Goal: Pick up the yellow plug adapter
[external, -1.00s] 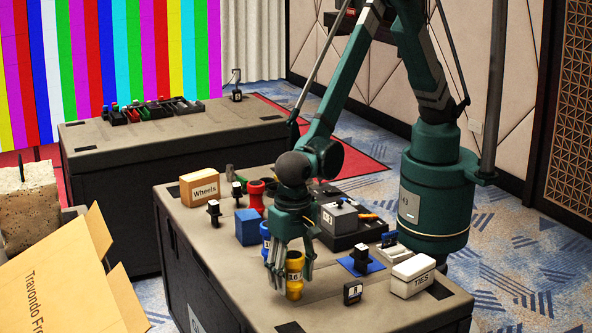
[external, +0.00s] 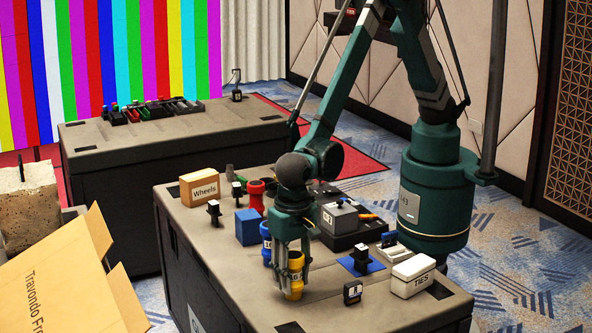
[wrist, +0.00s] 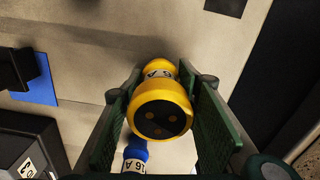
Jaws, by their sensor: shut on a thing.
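The yellow plug adapter (external: 294,278) stands upright near the front edge of the black case's top. My gripper (external: 290,275) is around it from above, its fingers shut on the adapter's sides. In the wrist view the yellow adapter (wrist: 163,105) shows its dark round face with holes, between the two green finger pads of my gripper (wrist: 165,108). The external view does not clearly show whether its base is off the surface.
A blue adapter (external: 265,240) stands close behind the yellow one. A blue cube (external: 248,228), a red adapter (external: 256,197), a small black block (external: 352,292) and a white "TIES" box (external: 413,275) are around it. The front of the case top is mostly clear.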

